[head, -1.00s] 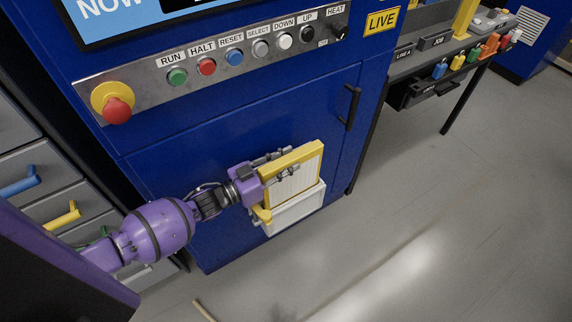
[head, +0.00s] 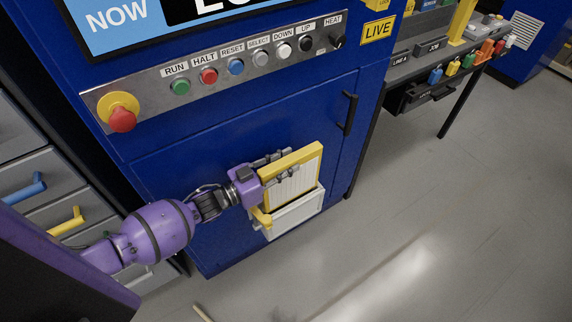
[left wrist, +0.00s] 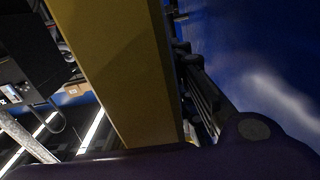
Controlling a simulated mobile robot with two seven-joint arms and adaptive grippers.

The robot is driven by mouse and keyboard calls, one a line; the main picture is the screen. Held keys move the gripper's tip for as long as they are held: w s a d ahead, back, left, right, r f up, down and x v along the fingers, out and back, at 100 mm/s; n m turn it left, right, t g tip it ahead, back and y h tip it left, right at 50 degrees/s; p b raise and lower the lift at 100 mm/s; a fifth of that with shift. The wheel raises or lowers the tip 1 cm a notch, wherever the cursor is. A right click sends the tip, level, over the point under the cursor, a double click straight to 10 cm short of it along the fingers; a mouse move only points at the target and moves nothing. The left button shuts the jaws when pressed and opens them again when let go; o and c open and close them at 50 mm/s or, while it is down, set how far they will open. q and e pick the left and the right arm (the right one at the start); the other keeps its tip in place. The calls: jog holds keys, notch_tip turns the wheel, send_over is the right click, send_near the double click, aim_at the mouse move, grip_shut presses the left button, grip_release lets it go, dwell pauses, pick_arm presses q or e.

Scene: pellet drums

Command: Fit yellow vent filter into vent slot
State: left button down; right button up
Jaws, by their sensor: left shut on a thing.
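The yellow vent filter (head: 294,178) has a yellow frame and a white pleated face. It stands upright in the head view, with its lower edge in or just behind the top of the white vent slot (head: 296,216) low on the blue machine's front; how deep it sits I cannot tell. My left gripper (head: 281,166) is shut on the filter's upper left part, fingers on both sides of the frame. In the left wrist view the filter's yellow edge (left wrist: 115,70) fills the middle, close to the camera. My right gripper is not in view.
The blue machine (head: 200,145) carries a button panel (head: 220,68) above and a black door handle (head: 348,112) to the right. Grey drawers (head: 40,185) with coloured handles stand at the left. A workbench (head: 430,65) is at the upper right. The floor at right is clear.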

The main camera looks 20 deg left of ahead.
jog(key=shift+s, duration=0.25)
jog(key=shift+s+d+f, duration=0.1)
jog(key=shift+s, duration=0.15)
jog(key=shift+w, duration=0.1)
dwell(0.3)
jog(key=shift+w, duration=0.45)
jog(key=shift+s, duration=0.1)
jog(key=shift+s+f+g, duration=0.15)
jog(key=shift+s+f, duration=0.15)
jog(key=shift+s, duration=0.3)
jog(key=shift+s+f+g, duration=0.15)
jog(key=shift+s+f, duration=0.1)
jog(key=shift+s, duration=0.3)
